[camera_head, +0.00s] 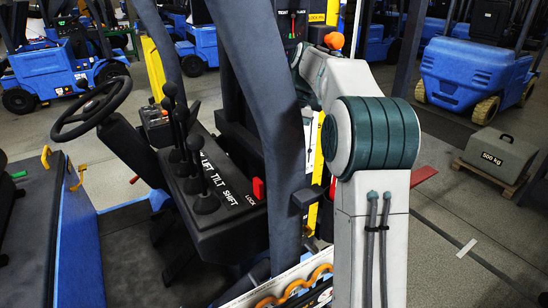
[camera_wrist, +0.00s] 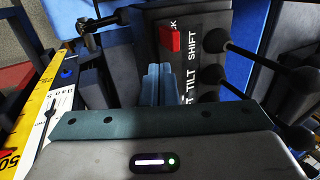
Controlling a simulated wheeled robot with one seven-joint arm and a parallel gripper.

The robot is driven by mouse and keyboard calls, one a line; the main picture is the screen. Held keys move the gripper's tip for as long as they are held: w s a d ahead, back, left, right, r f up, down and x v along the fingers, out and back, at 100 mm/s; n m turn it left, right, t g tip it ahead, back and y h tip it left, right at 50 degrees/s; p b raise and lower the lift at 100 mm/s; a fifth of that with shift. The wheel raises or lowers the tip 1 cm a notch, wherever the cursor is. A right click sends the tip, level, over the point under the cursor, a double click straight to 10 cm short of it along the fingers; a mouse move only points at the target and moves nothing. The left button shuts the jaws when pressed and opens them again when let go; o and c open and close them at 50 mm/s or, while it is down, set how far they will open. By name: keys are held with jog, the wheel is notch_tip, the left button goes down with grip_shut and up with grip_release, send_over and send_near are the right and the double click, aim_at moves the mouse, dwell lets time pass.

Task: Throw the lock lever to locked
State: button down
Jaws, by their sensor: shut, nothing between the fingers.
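The red lock lever (camera_head: 258,188) stands on the black console (camera_head: 222,225) beside the word LOCK, at the end of the LIFT, TILT and SHIFT row. In the wrist view the red lever (camera_wrist: 169,39) shows above my gripper (camera_wrist: 158,70), its label partly covered. My gripper's fingers are together and empty. Their tips point toward the lever, with a small gap between them in the picture; I cannot tell the depth. In the head view my gripper is hidden behind the dark post and my arm.
Several black-knobbed levers (camera_head: 205,200) stand close to the lock lever. A thick dark post (camera_head: 262,90) rises beside the console. A steering wheel (camera_head: 92,108) is at left. A 500 kg weight (camera_head: 497,155) sits on a pallet at right, with open floor around it.

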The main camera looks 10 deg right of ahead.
aim_at(258, 189)
jog(key=p+x, duration=0.1)
jog(key=x, duration=0.8)
jog(key=shift+f+p, duration=0.2)
jog(key=shift+p, duration=0.1)
jog(key=shift+a, duration=0.1)
